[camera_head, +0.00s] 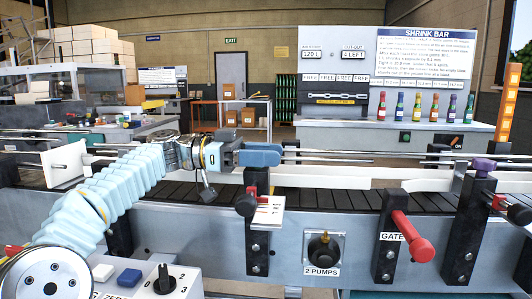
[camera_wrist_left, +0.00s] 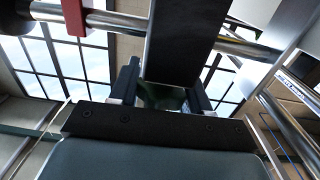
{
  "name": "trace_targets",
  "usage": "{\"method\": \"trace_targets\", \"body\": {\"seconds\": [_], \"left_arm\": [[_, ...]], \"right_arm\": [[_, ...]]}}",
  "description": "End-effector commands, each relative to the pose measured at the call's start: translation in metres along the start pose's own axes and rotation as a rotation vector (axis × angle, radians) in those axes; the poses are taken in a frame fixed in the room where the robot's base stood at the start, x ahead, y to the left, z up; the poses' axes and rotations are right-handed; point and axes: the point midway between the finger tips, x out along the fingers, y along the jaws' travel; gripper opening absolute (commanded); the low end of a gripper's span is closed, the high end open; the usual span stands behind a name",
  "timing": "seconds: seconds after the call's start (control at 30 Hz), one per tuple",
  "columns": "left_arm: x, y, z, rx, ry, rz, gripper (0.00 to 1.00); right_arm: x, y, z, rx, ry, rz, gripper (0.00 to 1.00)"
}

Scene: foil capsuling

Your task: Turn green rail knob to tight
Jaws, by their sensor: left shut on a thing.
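My left gripper (camera_head: 262,155) is at the top of a black post (camera_head: 257,235) on the near side of the conveyor, its blue fingers level with the rails. In the left wrist view, the fingers (camera_wrist_left: 160,92) are closed on both sides of a dark green knob (camera_wrist_left: 162,97) below a black block (camera_wrist_left: 178,45). The knob is hidden behind the fingers in the head view. Its tightness cannot be seen. My right gripper is not in view.
A second post carries a purple knob (camera_head: 484,165) at the right. A red gate handle (camera_head: 412,237) sticks out in front. A white tag card (camera_head: 269,211) hangs by the black post. The dark conveyor belt (camera_head: 335,196) looks empty. Steel rails run along it.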

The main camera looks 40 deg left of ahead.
Motion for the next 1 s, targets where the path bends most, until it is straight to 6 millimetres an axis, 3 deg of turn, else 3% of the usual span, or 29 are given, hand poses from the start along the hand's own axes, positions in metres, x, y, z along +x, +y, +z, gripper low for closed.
{"method": "trace_targets", "body": {"seconds": [0.1, 0.13, 0.27, 0.57, 1.0], "left_arm": [[0.000, 0.000, -0.001, 0.001, 0.002, 0.000, 0.17], [0.000, 0.000, -0.001, 0.001, 0.002, 0.000, 0.50], [0.000, 0.000, -0.001, 0.000, 0.001, 0.000, 0.68], [-0.003, 0.000, 0.000, 0.000, 0.001, 0.000, 0.68], [-0.069, 0.000, -0.001, 0.002, 0.003, 0.001, 0.68]], "right_arm": [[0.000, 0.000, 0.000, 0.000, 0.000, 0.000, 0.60], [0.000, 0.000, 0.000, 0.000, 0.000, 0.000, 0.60], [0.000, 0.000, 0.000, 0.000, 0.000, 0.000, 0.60], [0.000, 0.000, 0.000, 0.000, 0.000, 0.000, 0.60], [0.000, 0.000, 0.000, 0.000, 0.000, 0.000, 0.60]]}}
